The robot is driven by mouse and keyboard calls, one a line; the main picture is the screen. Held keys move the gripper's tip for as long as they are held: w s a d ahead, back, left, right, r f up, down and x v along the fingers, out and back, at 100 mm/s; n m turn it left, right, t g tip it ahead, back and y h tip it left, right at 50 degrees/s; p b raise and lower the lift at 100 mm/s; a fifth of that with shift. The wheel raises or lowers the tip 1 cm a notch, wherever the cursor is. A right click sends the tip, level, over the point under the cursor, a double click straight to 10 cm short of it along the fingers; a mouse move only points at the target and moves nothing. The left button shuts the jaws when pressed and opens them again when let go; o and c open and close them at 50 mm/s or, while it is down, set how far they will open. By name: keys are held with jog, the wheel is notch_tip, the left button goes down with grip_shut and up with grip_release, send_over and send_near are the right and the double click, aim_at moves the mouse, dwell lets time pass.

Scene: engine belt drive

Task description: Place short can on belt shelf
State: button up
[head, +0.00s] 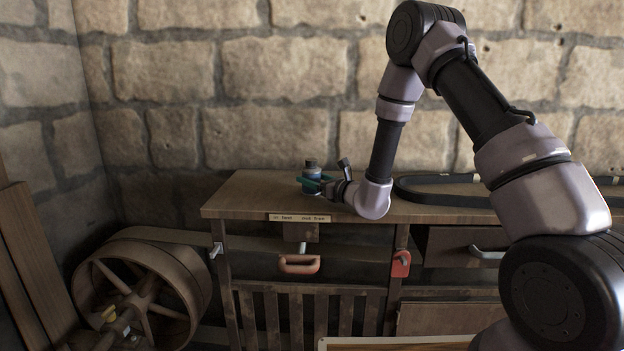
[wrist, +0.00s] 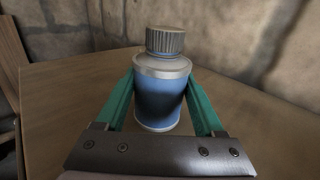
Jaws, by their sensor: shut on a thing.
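The short can (head: 311,176) has a blue body, a silver shoulder and a dark ribbed cap. In the head view it is upright at the top of the wooden bench (head: 245,196), near the bench's left end. In the wrist view the can (wrist: 160,95) stands between the green fingers of my gripper (wrist: 160,100), which is shut on it with a finger on each side. The can's base looks close to the wooden surface (wrist: 60,90); I cannot tell whether it touches. A label strip (head: 299,218) is on the bench's front edge, below the can.
A black belt loop (head: 440,196) lies on the bench to the right. A large spoked wheel (head: 140,300) with a belt stands at lower left. A red handle (head: 299,264) and a red latch (head: 400,263) are on the bench front. A stone wall (head: 240,75) rises behind.

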jog(key=o, duration=1.5)
jog(key=shift+c, duration=0.2)
